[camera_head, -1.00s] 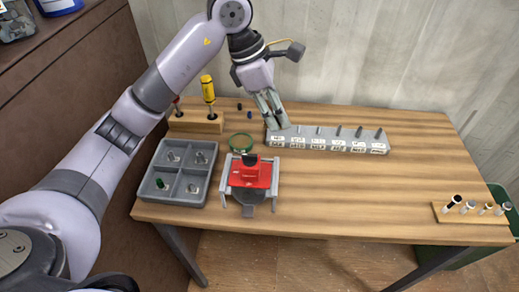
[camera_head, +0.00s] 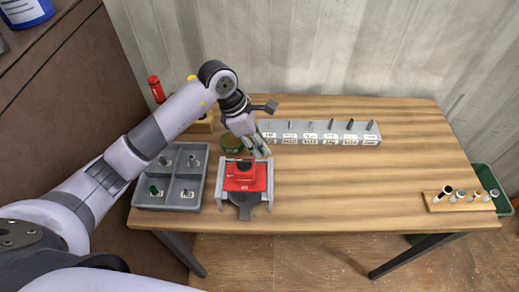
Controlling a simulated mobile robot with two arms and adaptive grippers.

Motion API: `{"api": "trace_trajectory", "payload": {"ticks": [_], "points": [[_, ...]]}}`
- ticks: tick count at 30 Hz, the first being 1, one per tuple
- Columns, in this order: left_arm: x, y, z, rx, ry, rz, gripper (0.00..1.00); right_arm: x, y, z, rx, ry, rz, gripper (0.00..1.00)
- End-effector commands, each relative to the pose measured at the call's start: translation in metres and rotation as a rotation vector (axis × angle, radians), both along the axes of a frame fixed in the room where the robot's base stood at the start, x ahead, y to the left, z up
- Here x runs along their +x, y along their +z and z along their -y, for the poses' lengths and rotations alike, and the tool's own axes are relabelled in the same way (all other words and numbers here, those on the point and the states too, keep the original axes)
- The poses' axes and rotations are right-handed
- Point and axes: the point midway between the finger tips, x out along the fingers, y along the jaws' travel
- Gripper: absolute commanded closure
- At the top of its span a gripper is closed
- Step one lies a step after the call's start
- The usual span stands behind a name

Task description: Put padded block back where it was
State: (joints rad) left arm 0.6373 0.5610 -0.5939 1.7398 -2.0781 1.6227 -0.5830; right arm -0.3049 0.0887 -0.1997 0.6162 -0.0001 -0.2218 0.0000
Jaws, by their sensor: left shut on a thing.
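I cannot tell for sure which thing is the padded block. A red block (camera_head: 245,181) with a dark top sits in a grey holder (camera_head: 219,186) at the front of the table. My left gripper (camera_head: 260,152) is just behind and above this red block, pointing down, near the front left end of the labelled rack. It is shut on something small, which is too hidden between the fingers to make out. My right gripper is not in view.
A grey rack (camera_head: 325,138) with labels and several dark pegs stands at the back. A small wooden rack (camera_head: 460,202) stands at right. The middle right of the table is clear.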

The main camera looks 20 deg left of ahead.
Motion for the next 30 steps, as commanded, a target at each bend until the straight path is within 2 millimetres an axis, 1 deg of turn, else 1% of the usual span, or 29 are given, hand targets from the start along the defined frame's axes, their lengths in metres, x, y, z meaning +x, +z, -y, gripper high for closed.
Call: {"api": "trace_trajectory", "payload": {"ticks": [1, 5, 8, 12, 13, 15, 20, 24, 25, 28, 30], "points": [[0.0, -0.003, 0.001, -0.002, 0.0, -0.002, 0.96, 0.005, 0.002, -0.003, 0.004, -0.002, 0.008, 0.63], [0.0, -0.011, 0.001, -0.002, 0.0, 0.0, 0.96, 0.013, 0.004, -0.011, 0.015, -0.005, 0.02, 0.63], [-0.001, -0.023, 0.001, -0.001, 0.0, -0.005, 0.96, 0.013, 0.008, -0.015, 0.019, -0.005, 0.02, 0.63], [-0.001, -0.043, 0.001, -0.002, 0.0, -0.003, 0.96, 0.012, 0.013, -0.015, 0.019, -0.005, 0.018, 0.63], [-0.001, -0.046, 0.001, -0.002, 0.0, -0.002, 0.96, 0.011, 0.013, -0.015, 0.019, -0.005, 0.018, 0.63], [0.0, -0.049, 0.001, -0.001, 0.0, 0.0, 0.96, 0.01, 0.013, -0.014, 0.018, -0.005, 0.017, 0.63], [0.0, -0.049, 0.0, -0.001, -0.001, 0.002, 0.96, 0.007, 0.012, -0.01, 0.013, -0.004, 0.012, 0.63], [0.0, -0.053, 0.0, 0.0, -0.001, 0.001, 0.96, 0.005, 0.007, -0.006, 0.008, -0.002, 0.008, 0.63], [0.0, -0.053, 0.0, -0.001, -0.001, 0.002, 0.73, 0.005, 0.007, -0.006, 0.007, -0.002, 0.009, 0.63], [0.0, -0.051, 0.0, -0.001, -0.001, 0.002, 0.67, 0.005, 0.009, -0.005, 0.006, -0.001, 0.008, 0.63], [0.0, -0.051, 0.0, -0.001, -0.001, 0.002, 0.66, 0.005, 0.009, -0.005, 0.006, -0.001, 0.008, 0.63]]}}
